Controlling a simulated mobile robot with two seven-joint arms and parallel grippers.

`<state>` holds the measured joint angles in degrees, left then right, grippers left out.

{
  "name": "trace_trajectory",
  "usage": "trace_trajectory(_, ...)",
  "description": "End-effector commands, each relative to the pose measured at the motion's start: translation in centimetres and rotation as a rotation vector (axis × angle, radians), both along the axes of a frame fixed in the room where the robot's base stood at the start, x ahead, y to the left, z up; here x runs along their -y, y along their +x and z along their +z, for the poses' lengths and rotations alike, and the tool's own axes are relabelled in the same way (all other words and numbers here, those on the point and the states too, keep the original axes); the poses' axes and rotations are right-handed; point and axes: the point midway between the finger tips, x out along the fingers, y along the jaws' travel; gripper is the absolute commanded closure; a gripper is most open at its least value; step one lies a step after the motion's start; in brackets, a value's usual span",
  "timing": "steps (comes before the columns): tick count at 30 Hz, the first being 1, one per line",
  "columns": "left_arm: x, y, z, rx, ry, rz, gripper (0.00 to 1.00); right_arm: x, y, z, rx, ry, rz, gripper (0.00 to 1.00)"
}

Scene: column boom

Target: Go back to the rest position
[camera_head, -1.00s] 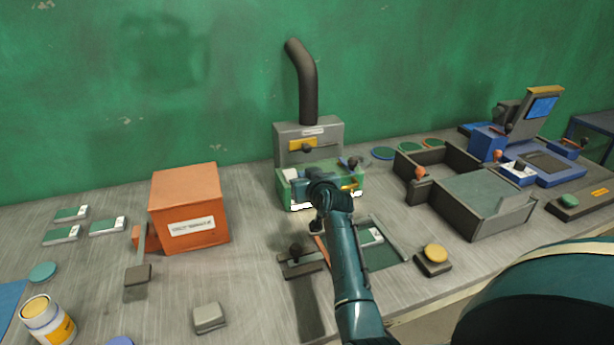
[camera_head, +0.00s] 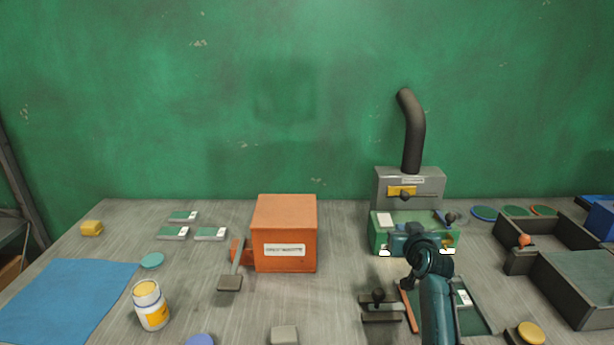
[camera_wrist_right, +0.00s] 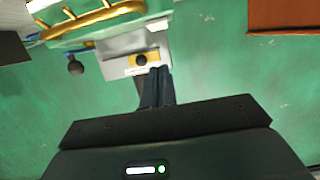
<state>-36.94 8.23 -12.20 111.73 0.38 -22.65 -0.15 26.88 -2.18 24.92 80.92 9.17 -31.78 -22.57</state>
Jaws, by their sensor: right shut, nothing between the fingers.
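My right gripper (camera_head: 410,232) is at the right of the head view, in front of the green box (camera_head: 440,241) at the foot of a grey machine. The arm hides part of this box. In the right wrist view, the two dark fingers (camera_wrist_right: 157,72) are shut together with nothing between them. They point towards the grey machine (camera_wrist_right: 115,45) and its yellow plate. Whether they touch anything I cannot tell. My left gripper is in neither view.
An orange box (camera_head: 285,233) stands left of the machine (camera_head: 428,178) with its black pipe. Dark trays (camera_head: 540,232) stand at the right.

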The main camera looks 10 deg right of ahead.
Motion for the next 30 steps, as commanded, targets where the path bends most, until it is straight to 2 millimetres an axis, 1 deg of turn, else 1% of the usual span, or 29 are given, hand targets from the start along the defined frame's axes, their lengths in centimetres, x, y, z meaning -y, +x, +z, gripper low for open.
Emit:
trace_trajectory(2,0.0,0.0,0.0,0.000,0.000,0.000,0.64,-0.2,-0.6,-0.6,-0.021,-0.007,0.008,1.00)
trace_trajectory(4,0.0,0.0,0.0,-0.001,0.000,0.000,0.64,-0.8,-2.0,-1.8,-0.065,-0.017,0.027,1.00)
trace_trajectory(5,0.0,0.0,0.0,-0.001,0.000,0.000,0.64,-1.2,-2.9,-2.5,-0.093,-0.023,0.039,1.00)
trace_trajectory(7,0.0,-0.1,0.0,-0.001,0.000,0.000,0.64,-2.6,-5.8,-4.5,-0.178,-0.040,0.076,1.00)
trace_trajectory(8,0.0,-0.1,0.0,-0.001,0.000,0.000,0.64,-3.4,-7.3,-5.5,-0.222,-0.048,0.094,1.00)
trace_trajectory(9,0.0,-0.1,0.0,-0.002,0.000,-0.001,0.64,-4.5,-9.6,-6.7,-0.285,-0.056,0.120,1.00)
trace_trajectory(11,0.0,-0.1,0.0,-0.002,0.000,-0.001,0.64,-6.5,-13.3,-8.5,-0.383,-0.063,0.159,1.00)
trace_trajectory(12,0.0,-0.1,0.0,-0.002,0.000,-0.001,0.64,-7.8,-15.9,-9.5,-0.449,-0.067,0.183,1.00)
trace_trajectory(14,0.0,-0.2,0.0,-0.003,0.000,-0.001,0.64,-9.6,-19.6,-10.7,-0.540,-0.064,0.216,1.00)
trace_trajectory(15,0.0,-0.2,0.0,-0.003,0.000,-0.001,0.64,-10.7,-21.9,-11.2,-0.592,-0.062,0.233,1.00)
trace_trajectory(18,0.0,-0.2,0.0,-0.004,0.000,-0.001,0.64,-12.8,-26.7,-12.0,-0.699,-0.053,0.266,1.00)
trace_trajectory(21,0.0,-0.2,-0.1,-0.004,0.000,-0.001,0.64,-14.4,-30.7,-12.2,-0.783,-0.043,0.290,1.00)
trace_trajectory(24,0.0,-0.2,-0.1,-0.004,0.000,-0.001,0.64,-15.6,-34.1,-12.2,-0.857,-0.031,0.309,1.00)
trace_trajectory(26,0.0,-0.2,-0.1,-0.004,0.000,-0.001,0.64,-16.3,-36.0,-12.1,-0.896,-0.023,0.319,1.00)
trace_trajectory(30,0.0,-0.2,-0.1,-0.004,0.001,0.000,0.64,-17.6,-40.3,-11.5,-0.984,-0.005,0.339,1.00)
